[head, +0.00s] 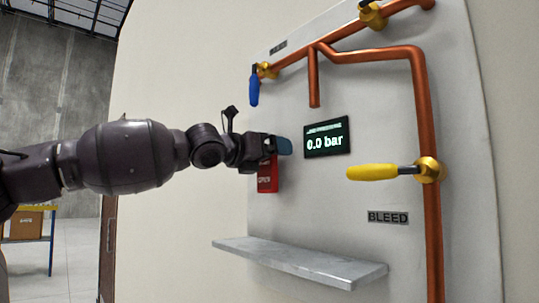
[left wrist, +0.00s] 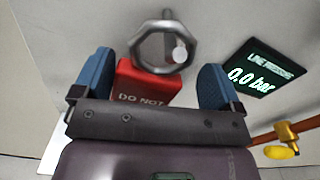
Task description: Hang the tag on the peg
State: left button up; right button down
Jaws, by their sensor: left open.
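The red tag (left wrist: 148,86) with white lettering sits between my left gripper's blue fingertips in the left wrist view. A grey metal ring (left wrist: 137,51) is at its top. The pale round end of the peg (left wrist: 180,53) shows inside the ring's opening; I cannot tell whether the ring rests on it. My left gripper (left wrist: 156,82) is open, with a finger on each side of the tag. In the head view the tag (head: 267,178) hangs below my left gripper (head: 279,146), close to the panel; the peg is hidden there. My right gripper is not in view.
A pressure display (head: 327,137) reading 0.0 bar is just right of the gripper. Copper pipes (head: 421,100) carry a blue valve handle (head: 254,88) and a yellow one (head: 372,172). A grey shelf (head: 300,264) juts out below.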

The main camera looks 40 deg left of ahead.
pick_arm(q)
jog(key=s+p, duration=0.3)
jog(key=s, duration=0.7)
jog(key=shift+s+a, duration=0.4)
dwell(0.4)
